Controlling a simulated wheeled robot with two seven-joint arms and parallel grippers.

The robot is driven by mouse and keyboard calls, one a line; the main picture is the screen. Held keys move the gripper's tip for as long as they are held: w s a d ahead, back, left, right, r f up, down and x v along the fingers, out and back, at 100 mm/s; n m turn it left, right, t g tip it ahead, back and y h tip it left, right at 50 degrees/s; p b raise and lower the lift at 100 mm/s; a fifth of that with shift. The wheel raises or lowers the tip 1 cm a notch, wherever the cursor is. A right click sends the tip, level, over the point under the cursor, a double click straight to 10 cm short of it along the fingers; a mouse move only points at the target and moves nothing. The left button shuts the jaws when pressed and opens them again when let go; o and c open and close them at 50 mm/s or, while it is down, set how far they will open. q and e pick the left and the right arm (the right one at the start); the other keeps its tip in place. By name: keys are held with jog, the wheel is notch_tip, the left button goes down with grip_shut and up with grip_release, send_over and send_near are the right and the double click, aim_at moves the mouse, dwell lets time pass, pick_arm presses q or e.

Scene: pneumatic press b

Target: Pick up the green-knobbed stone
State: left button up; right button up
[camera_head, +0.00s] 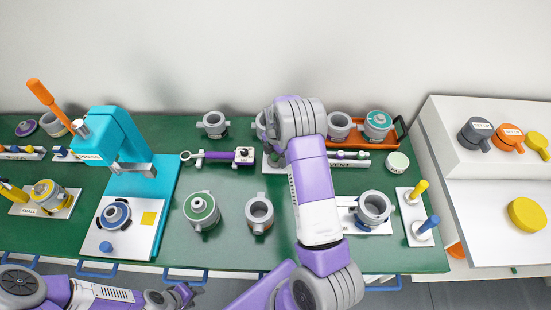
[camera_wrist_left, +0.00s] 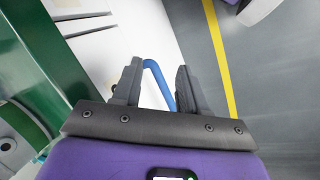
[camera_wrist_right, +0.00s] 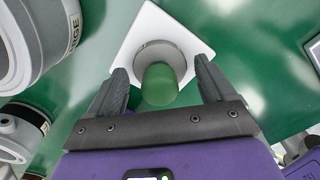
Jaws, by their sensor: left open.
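The green-knobbed stone (camera_wrist_right: 159,85) shows in the right wrist view as a green knob on a grey round base, sitting on a white plate (camera_wrist_right: 147,24). My right gripper (camera_wrist_right: 162,66) is open, with one finger on each side of the knob and a visible gap to both. In the head view my right arm hides the stone and the right fingers; only part of the white plate (camera_head: 271,163) shows beside it. My left gripper (camera_head: 182,295) is open and empty at the table's front edge. In the left wrist view its fingers (camera_wrist_left: 155,75) frame a blue handle.
A grey pot marked LARGE (camera_wrist_right: 40,40) stands left of the right gripper. In the head view a turquoise press (camera_head: 115,140) stands left, and a purple-handled tool (camera_head: 225,156) lies mid-table. Grey pots (camera_head: 260,213) stand nearby, and an orange tray (camera_head: 396,135) lies at the back.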

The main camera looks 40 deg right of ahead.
jog(key=c, duration=0.9)
jog(key=shift+r, duration=0.15)
jog(key=shift+c, duration=0.2)
notch_tip(320, 180, up, 10)
jog(key=shift+f+p, duration=0.1)
jog(key=shift+p, duration=0.35)
